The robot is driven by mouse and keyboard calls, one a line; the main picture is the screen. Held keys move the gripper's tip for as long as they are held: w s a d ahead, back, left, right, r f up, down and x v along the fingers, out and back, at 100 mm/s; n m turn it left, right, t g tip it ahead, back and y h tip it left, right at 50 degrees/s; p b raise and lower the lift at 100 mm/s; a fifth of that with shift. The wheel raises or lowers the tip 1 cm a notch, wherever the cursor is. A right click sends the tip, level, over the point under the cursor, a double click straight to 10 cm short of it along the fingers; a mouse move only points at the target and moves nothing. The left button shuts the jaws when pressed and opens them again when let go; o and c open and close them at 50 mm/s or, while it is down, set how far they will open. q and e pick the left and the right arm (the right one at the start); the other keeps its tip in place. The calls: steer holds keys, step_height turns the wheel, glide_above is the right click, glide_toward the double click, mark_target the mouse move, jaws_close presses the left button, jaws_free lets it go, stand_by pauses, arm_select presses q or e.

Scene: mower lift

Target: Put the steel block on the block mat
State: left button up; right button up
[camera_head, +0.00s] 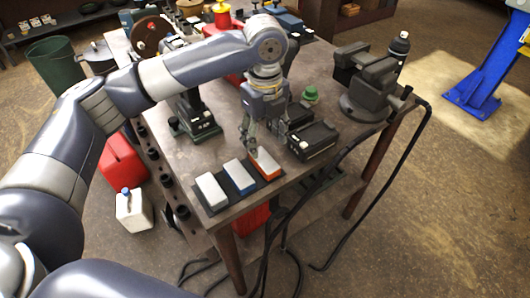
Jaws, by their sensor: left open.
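My left gripper (250,148) points down over the near part of the workbench, open, with its fingertips at the far end of an orange-sided pale block (266,166). Whether the fingers touch it I cannot tell. To its left lie a blue-sided pale block (239,177) and a plain pale grey block (211,191), in a row on a dark mat (225,204) at the bench's near edge. Which of these is the steel block is not clear from this view. My right gripper is not in view.
A black boxy device (312,140) lies right of the gripper, with a green-topped item (310,94) behind it. A vise (370,82) stands at the bench's right corner. Black cables hang off the right side. A red can (122,160) and white jug (134,212) stand on the floor.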

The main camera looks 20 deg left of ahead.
arm_select(q)
step_height(320, 180, up, 5)
steer(key=shift+r, duration=0.1)
stand_by(0.6)
